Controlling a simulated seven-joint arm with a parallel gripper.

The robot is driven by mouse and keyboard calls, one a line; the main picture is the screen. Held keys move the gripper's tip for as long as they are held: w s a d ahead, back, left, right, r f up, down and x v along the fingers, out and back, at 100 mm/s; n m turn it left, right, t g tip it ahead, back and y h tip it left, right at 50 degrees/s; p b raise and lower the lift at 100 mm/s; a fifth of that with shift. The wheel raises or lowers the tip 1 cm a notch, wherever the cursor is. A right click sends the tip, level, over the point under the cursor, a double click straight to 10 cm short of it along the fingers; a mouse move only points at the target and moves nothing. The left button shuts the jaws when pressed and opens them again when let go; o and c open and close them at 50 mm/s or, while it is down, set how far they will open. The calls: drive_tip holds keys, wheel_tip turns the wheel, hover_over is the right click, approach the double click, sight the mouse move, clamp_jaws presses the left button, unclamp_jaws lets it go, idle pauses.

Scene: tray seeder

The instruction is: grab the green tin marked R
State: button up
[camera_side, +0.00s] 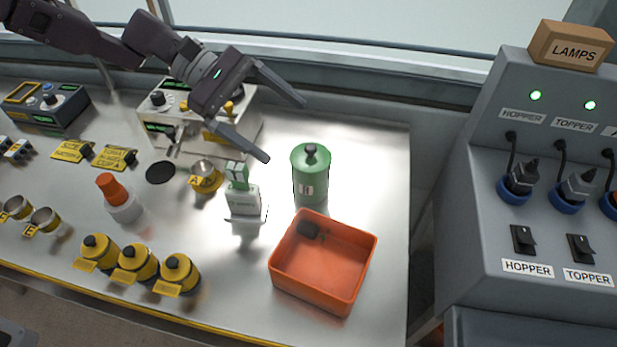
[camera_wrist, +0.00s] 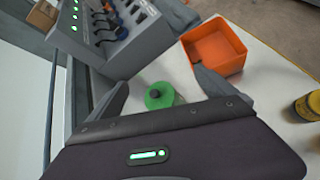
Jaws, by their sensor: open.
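A green tin (camera_side: 311,178) with a black knob on its lid stands upright on the metal bench, behind the orange bin. Its front has a pale label whose letter I cannot read clearly. My gripper (camera_side: 288,130) is open and empty, above and a little left of the tin, with its fingers spread apart. In the wrist view, the green tin (camera_wrist: 160,96) shows between the two fingers of my gripper (camera_wrist: 163,88), its lower part hidden by the gripper body.
An orange bin (camera_side: 345,292) holding a dark lump stands in front of the tin. Several yellow tins (camera_side: 138,262) line the front edge. A grey switch console (camera_side: 500,190) stands at right.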

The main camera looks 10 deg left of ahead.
sight(306, 146)
drive_tip(key=w+d+f+n, duration=0.1)
drive_tip(key=f, duration=0.1)
drive_tip(key=w+f+n+h, duration=0.1)
drive_tip(key=w+f+n, duration=0.1)
drive_tip(key=f, duration=0.1)
drive_tip(key=w+d+f+n+h, duration=0.1)
drive_tip(key=f, duration=0.1)
drive_tip(key=shift+w+d+f+n+t, duration=0.15)
drive_tip(key=shift+d+f+n+t, duration=0.15)
drive_tip(key=shift+d+f+t, duration=0.1)
wheel_tip(306, 146, down, 8)
drive_tip(key=shift+r, duration=0.2)
drive_tip(key=shift+x, duration=0.9)
drive_tip(key=shift+d, duration=0.55)
drive_tip(key=shift+c, duration=0.4)
